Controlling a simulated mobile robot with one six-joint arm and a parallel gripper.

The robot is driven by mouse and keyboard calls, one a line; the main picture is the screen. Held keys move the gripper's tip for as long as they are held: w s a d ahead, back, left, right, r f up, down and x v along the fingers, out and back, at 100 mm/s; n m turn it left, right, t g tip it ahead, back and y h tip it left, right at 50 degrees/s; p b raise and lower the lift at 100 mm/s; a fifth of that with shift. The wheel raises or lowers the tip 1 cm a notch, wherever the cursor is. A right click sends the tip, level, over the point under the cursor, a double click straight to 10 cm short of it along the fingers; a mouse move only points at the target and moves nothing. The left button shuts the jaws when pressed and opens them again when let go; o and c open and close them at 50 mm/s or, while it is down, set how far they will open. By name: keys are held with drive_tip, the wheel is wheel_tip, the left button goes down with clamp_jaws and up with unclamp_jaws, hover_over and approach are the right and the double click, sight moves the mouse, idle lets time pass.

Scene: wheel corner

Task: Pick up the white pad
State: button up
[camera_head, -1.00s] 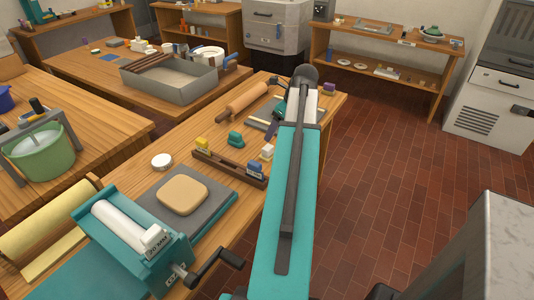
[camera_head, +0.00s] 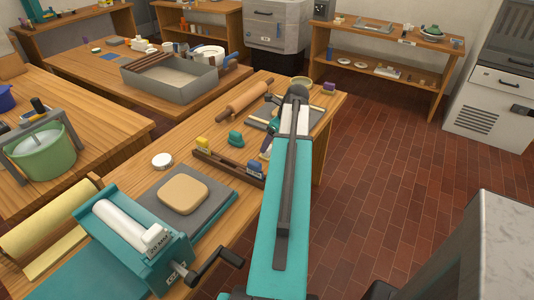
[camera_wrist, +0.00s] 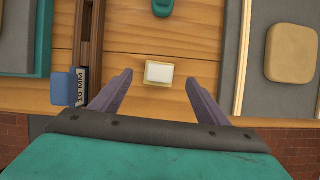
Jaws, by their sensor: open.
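The white pad (camera_wrist: 159,73) is a small white rectangle with a cream rim. It lies on the wooden table in the wrist view, midway between my finger tips and slightly beyond them. My gripper (camera_wrist: 160,82) is open, with one purple finger on each side of the pad's line and nothing held. I cannot tell its height above the pad. In the head view my gripper (camera_head: 268,145) is over the table's right edge, and the pad is hidden there behind it and the arm.
A wooden rack (camera_wrist: 90,30) with a blue block (camera_wrist: 66,89) marked 10 MM is close left of the fingers. A grey board (camera_wrist: 295,95) bearing a tan slab (camera_wrist: 292,53) is on the right. A teal piece (camera_wrist: 163,6) lies beyond the pad. Bare wood surrounds the pad.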

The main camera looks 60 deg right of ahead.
drive_tip(key=shift+w+f, duration=0.15)
drive_tip(key=shift+f, duration=0.25)
drive_tip(key=shift+p+x, duration=0.7)
drive_tip(key=shift+x, duration=1.9)
drive_tip(key=c, duration=1.2)
drive_tip(key=shift+r, duration=0.15)
drive_tip(key=shift+r+b, duration=0.4)
drive_tip(key=shift+r, duration=0.65)
drive_tip(key=s+r+b, duration=0.1)
drive_tip(key=s, duration=0.4)
drive_tip(key=s+b, duration=0.1)
drive_tip(key=s, duration=0.4)
drive_tip(key=s+r, duration=0.1)
drive_tip(key=s, duration=0.5)
drive_tip(key=shift+s+a+r+b, duration=0.1)
drive_tip(key=shift+a+r+b, duration=0.2)
drive_tip(key=shift+a+b, duration=0.1)
